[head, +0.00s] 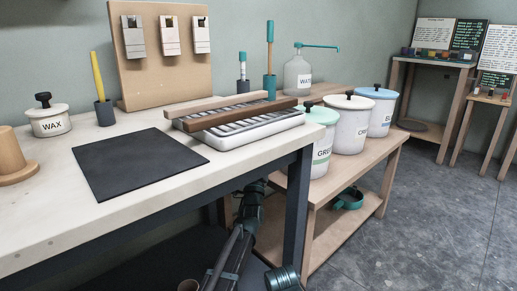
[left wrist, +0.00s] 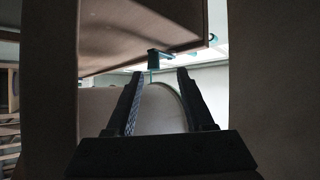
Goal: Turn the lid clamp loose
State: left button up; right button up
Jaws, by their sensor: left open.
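My left gripper (left wrist: 160,74) is open in the left wrist view, its two dark fingers apart with nothing gripped between them. A pale rounded body (left wrist: 160,108) lies behind the fingers. In the head view, three lidded tubs stand on the low wooden bench: green-lidded (head: 322,146), cream-lidded (head: 350,128) and blue-lidded (head: 382,116), with dark knobs. No lid clamp is clearly recognisable there. My right gripper does not show.
The white table (head: 60,215) holds a black mat (head: 135,162), a wax pot (head: 48,122) and a rack with wooden bars (head: 245,130). A water bottle (head: 298,75) stands behind the tubs. A teal item (head: 349,199) lies on the bench's lower shelf. The right floor is clear.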

pick_arm(q)
jog(key=s, duration=1.1)
jog(key=shift+a+r, duration=0.2)
jog(key=shift+a, duration=0.2)
